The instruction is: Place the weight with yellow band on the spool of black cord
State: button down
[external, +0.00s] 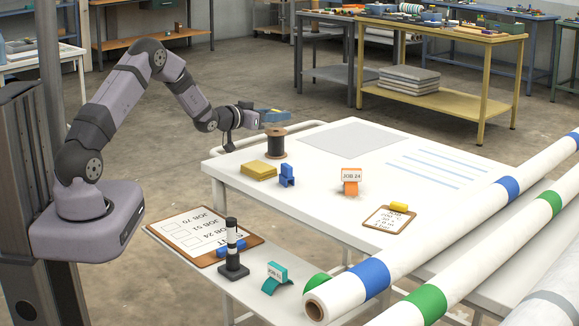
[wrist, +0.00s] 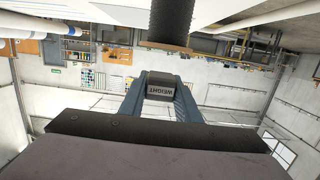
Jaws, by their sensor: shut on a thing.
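My gripper (external: 247,117) is above the far left corner of the white table in the external view. In the wrist view its fingers (wrist: 160,98) are shut on a small dark grey block, the weight (wrist: 161,87), whose label reads WEIGHT upside down. No yellow band shows on its visible face. The spool of black cord (external: 275,142) stands upright on the table, just right of my gripper and lower in the external view. The spool also shows at the top of the wrist view (wrist: 172,17), apart from the weight.
A yellow box (external: 258,171) and a blue holder (external: 287,176) stand near the spool on the white table (external: 330,200). An orange JOB 24 stand (external: 351,182) and a small clipboard (external: 389,219) are farther right. Long white rolls (external: 450,240) lie along the right side.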

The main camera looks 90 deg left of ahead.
aim_at(275, 131)
jog(key=shift+f, duration=1.45)
jog(key=shift+f, duration=0.2)
jog(key=c, duration=1.3)
grip_release()
jog(key=shift+c, duration=0.2)
jog(key=shift+r, duration=0.1)
jog(key=shift+s+d, duration=0.1)
jog(key=b+v, duration=0.1)
jog(key=v, duration=1)
jog(key=shift+s+d, duration=0.25)
jog(key=shift+d, duration=0.05)
